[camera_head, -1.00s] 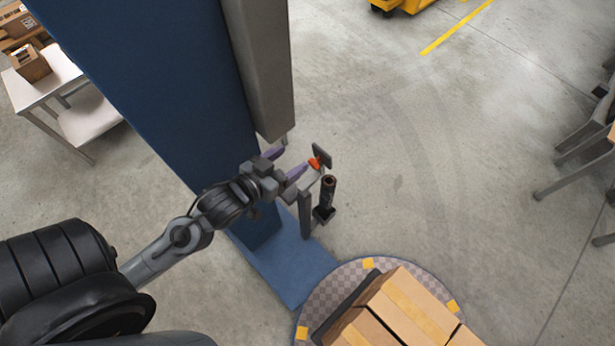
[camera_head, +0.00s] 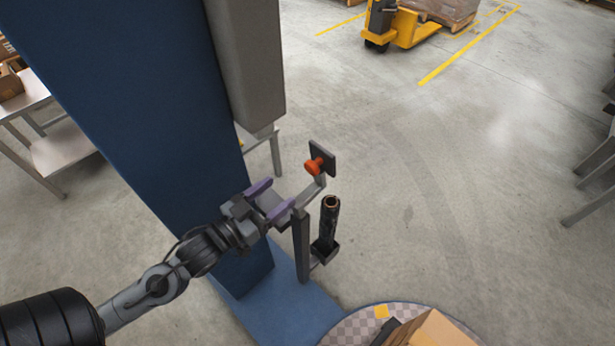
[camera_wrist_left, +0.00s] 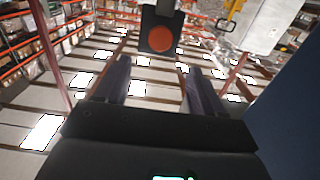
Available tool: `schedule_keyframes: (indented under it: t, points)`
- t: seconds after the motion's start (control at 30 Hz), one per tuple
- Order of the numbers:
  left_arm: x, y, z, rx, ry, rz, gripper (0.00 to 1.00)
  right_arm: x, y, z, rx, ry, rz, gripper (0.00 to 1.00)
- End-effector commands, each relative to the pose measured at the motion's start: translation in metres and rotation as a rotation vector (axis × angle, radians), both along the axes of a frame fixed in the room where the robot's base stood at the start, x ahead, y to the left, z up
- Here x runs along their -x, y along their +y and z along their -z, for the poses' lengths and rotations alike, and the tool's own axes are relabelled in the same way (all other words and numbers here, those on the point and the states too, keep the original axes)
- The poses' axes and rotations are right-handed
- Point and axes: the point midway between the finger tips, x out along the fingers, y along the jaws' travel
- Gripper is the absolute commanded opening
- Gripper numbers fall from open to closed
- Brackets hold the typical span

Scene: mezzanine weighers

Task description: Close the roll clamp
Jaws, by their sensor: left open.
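The roll clamp is a raised grey arm (camera_head: 309,195) with a dark square plate (camera_head: 328,165) and an orange knob (camera_head: 314,167) at its upper end. The plate stands above and apart from the dark film roll (camera_head: 329,222), which is upright on its holder beside the post. My left gripper (camera_head: 281,192) has purple fingers, is open and empty, and is left of and below the knob, apart from it. In the left wrist view the orange knob (camera_wrist_left: 161,38) shows ahead, between and beyond the fingers. My right gripper is not in view.
A blue column (camera_head: 130,90) with a grey housing (camera_head: 245,60) stands close behind the left gripper. A round turntable (camera_head: 350,328) with boxes (camera_head: 440,328) is at the bottom. A table (camera_head: 60,150) is at left and a yellow pallet truck (camera_head: 405,30) far back.

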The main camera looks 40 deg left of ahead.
Motion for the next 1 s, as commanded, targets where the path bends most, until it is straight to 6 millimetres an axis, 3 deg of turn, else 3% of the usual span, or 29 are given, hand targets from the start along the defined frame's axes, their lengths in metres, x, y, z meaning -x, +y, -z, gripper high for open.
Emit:
schedule_keyframes:
  t: [0.27, 0.7, 1.0]
  points:
    - [-0.024, -0.002, 0.0, -0.002, -0.004, 0.002, 0.69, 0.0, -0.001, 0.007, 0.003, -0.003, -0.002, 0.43]
    - [-0.082, -0.005, 0.0, -0.002, -0.003, 0.0, 0.69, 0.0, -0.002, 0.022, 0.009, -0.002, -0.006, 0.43]
    - [-0.103, -0.007, 0.0, -0.001, -0.001, 0.001, 0.69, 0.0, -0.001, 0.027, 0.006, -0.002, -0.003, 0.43]
